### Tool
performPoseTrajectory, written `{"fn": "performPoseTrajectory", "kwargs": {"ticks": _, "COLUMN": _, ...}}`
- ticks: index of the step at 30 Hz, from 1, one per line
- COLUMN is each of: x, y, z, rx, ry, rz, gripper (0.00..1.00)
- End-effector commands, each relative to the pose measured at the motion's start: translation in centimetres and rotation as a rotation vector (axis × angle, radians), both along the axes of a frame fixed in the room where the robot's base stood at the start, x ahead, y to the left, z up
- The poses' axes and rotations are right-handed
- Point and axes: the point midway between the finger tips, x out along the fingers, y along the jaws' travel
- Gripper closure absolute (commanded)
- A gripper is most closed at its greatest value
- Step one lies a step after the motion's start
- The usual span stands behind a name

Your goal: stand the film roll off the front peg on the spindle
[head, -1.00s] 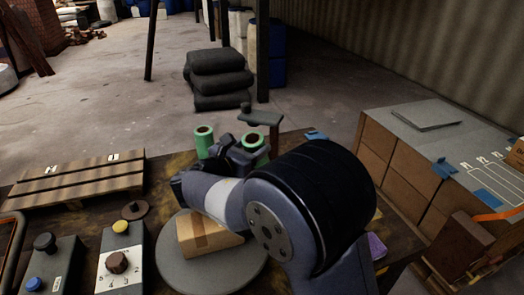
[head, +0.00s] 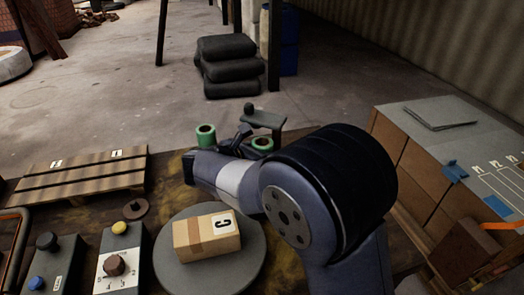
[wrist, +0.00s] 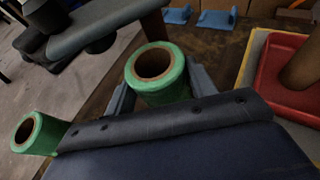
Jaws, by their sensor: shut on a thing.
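A green film roll (wrist: 158,75) with an open brown core is between the fingers of my gripper (wrist: 160,92) in the wrist view. The gripper is shut on it. In the head view this roll (head: 262,143) shows just beyond my wrist (head: 243,145), which partly hides it. A second green roll (head: 206,137) stands to its left, apart from the gripper; it also shows at the left of the wrist view (wrist: 38,133). The pegs are hidden. I cannot clearly make out the spindle.
A grey bracket with a dark knob (head: 262,118) stands close behind the rolls. A cardboard box marked C (head: 205,238) sits on a round grey plate (head: 168,265). A red tray (wrist: 284,85) is right.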

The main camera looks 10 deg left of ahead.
Motion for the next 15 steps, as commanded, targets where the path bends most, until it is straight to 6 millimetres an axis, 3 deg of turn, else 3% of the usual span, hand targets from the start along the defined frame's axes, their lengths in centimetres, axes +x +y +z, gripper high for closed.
{"fn": "performPoseTrajectory", "kwargs": {"ticks": 8, "x": 0.01, "y": 0.01, "z": -0.22, "rx": -0.002, "ry": -0.001, "rz": 0.000, "gripper": 0.76}}
{"fn": "performPoseTrajectory", "kwargs": {"ticks": 9, "x": 0.01, "y": 0.02, "z": -0.18, "rx": -0.001, "ry": 0.000, "rz": 0.000, "gripper": 0.44}}
{"fn": "performPoseTrajectory", "kwargs": {"ticks": 15, "x": 0.01, "y": 0.01, "z": -0.17, "rx": 0.000, "ry": -0.001, "rz": 0.000, "gripper": 0.28}}
